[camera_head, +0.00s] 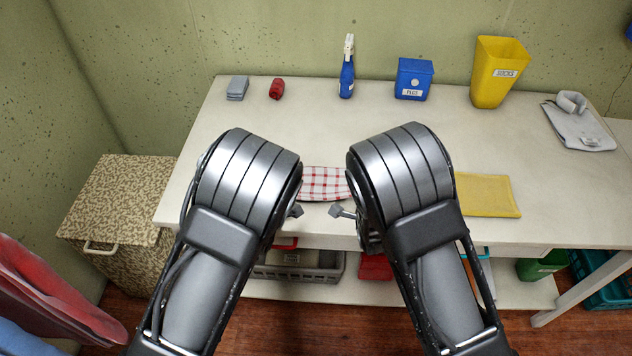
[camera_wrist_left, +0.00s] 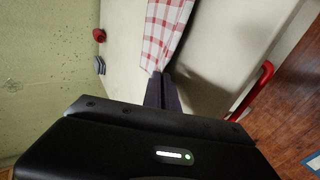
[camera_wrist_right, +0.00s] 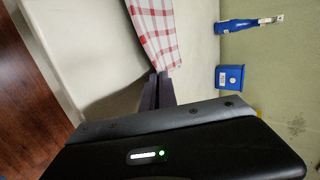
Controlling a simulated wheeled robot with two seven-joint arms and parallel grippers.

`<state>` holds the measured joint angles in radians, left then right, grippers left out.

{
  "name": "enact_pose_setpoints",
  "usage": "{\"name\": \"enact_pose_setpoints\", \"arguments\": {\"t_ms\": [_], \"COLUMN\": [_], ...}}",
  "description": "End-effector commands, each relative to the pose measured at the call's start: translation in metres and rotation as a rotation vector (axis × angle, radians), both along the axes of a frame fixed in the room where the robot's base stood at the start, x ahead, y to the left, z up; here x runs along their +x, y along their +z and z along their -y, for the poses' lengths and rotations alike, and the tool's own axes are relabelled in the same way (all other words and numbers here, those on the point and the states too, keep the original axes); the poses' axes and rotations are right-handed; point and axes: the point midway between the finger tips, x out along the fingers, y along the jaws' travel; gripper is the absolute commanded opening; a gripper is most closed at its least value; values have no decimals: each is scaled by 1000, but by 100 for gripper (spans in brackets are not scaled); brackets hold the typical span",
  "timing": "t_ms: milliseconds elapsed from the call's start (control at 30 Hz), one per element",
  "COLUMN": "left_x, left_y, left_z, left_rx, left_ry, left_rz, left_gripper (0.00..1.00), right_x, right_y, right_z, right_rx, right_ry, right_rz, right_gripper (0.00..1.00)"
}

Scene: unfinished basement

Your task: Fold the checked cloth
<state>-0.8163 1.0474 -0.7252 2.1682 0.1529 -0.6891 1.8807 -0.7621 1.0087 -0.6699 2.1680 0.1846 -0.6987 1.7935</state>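The red-and-white checked cloth (camera_head: 324,184) lies near the front edge of the table, between my two arms. Much of it is hidden behind the arms in the head view. In the left wrist view the cloth (camera_wrist_left: 163,30) narrows to the fingertips of my left gripper (camera_wrist_left: 161,78), which is shut on it. In the right wrist view the cloth (camera_wrist_right: 157,35) reaches the fingertips of my right gripper (camera_wrist_right: 160,77), which is shut on it too. Dark shadows beside the cloth suggest its held edge is raised off the table.
On the white table (camera_head: 290,125) stand a blue spray bottle (camera_head: 347,77), a blue box (camera_head: 413,79) and a yellow bin (camera_head: 497,72). A folded yellow cloth (camera_head: 486,195) lies to the right. A red item (camera_head: 277,89) and grey item (camera_head: 237,88) are at back left. The table's middle is clear.

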Motion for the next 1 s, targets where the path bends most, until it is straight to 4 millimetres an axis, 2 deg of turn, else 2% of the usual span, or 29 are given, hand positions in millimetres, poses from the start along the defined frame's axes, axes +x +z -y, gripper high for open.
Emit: {"name": "enact_pose_setpoints", "arguments": {"t_ms": [167, 633, 833, 1000], "left_x": [0, 0, -2, -12], "left_y": [0, 0, 9, 33], "left_z": [0, 0, 0, 1], "left_rx": [0, -1, -5, -7], "left_ry": [0, 1, 2, 2], "left_rz": [-1, -2, 0, 2], "left_gripper": [0, 39, 40, 40], "right_x": [0, 0, -2, -12], "right_y": [0, 0, 8, 33], "right_z": [0, 0, 0, 0], "right_rx": [0, 0, 4, 6], "right_ry": [0, 0, -2, -2], "right_rz": [-1, -2, 0, 1], "right_gripper": [0, 39, 40, 40]}}
